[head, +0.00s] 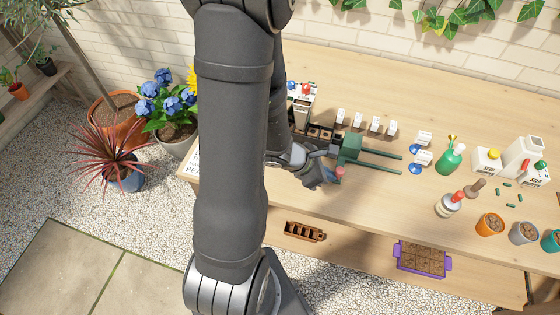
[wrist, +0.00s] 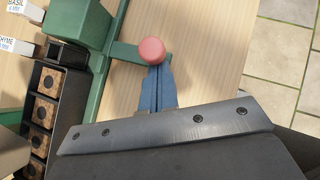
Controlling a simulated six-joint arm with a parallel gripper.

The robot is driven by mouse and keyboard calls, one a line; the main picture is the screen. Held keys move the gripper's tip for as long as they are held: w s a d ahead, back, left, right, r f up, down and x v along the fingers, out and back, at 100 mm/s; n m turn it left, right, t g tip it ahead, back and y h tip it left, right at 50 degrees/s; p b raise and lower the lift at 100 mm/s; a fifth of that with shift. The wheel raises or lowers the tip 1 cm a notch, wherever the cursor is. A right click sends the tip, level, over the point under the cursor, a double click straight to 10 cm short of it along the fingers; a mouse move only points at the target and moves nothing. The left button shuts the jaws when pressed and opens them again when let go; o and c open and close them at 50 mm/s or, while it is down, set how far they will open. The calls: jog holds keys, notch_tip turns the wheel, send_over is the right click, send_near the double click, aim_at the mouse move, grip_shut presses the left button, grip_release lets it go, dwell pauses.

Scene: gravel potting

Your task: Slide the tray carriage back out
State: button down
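The tray carriage shows as a black tray (wrist: 68,115) with several square brown soil cells at the left of the wrist view. It sits beside a green frame (wrist: 92,85). In the head view the green frame (head: 350,146) stands on the bench with two green rails (head: 380,152) running right. A pink ball knob (wrist: 152,50) sits at the end of a green bar; it also shows in the head view (head: 340,172). My gripper (wrist: 158,75) has its blue fingers together, their tips right at the knob. Whether they touch it is unclear. My arm hides part of the tray in the head view.
White labelled cards (head: 357,120) stand behind the frame. A purple tray (head: 421,260) is on the lower shelf. The bench front by the rails is clear.

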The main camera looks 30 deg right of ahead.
jog(key=s+d, duration=0.9)
jog(key=shift+a, duration=0.1)
dwell(0.5)
jog(key=shift+w+a, duration=0.2)
jog(key=shift+a, duration=0.1)
jog(key=a, duration=0.2)
jog(key=w+a, duration=0.1)
jog(key=shift+w+a+r, duration=0.1)
jog(key=shift+a+r, duration=0.15)
jog(key=shift+r, duration=0.15)
jog(key=v, duration=0.9)
jog(key=x, duration=0.9)
jog(key=shift+s+d+f, duration=0.15)
jog(key=shift+s+f, duration=0.05)
jog(key=d, duration=0.2)
jog(key=shift+s+d+f, duration=0.2)
jog(key=shift+s+d, duration=0.15)
jog(key=shift+s, duration=0.05)
jog(key=shift+s+d, duration=0.15)
jog(key=shift+d, duration=0.45)
